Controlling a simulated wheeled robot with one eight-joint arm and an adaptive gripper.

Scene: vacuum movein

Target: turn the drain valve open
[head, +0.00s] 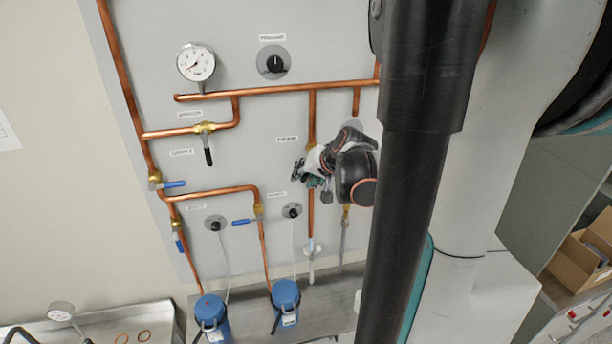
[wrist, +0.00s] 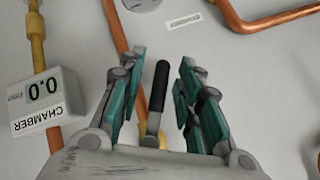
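In the wrist view a valve lever with a black grip (wrist: 159,86) and a pale metal shank rises from a brass body, which is partly hidden behind my gripper. I cannot read a label that names it as the drain valve. My gripper (wrist: 162,80) is open, with one teal-padded finger on each side of the lever. Gaps show between the lever and both fingers. In the head view my gripper (head: 311,174) is at the vertical copper pipe on the panel, and it hides the lever there.
Another black-handled valve (head: 206,144) and several blue-handled valves, including one at the left (head: 171,184), sit on the copper pipes. A pressure gauge (head: 196,62) is above. Two blue bottles (head: 286,296) stand below. A CHAMBER readout box (wrist: 44,101) is beside my gripper in the wrist view.

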